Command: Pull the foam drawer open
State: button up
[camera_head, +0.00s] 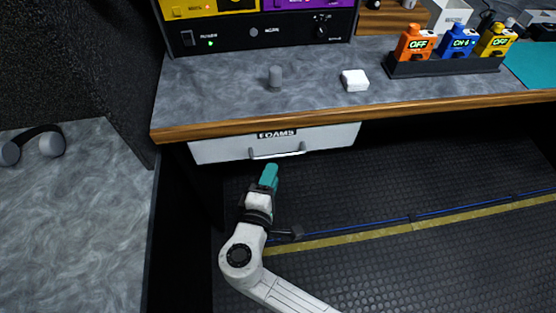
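The foam drawer (220,149) is a white front labelled FOAMS, set under the wood-edged desk (400,106). It looks shut; no inside of it shows. Its pale bar handle (278,154) runs along the lower edge of the front. My gripper (268,177) has teal fingers and points up at the handle from just below its left part. In this view the fingertips sit close under the handle; I cannot tell whether they touch it. The fingers overlap from this angle, so their gap is hidden.
On the desk are a grey foam cylinder (275,76), a white block (354,80) and a dark rack (440,67) with orange, blue and yellow packs. Headphones (32,145) lie on the left counter (70,230). Dark floor (460,180) is open at right, crossed by a blue cable.

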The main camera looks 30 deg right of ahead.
aim_at(278, 157)
jog(key=x, duration=0.6)
jog(key=shift+w+d, duration=0.2)
jog(key=shift+w, duration=0.05)
jog(key=shift+c, duration=0.4)
jog(key=shift+f, duration=0.1)
grip_shut()
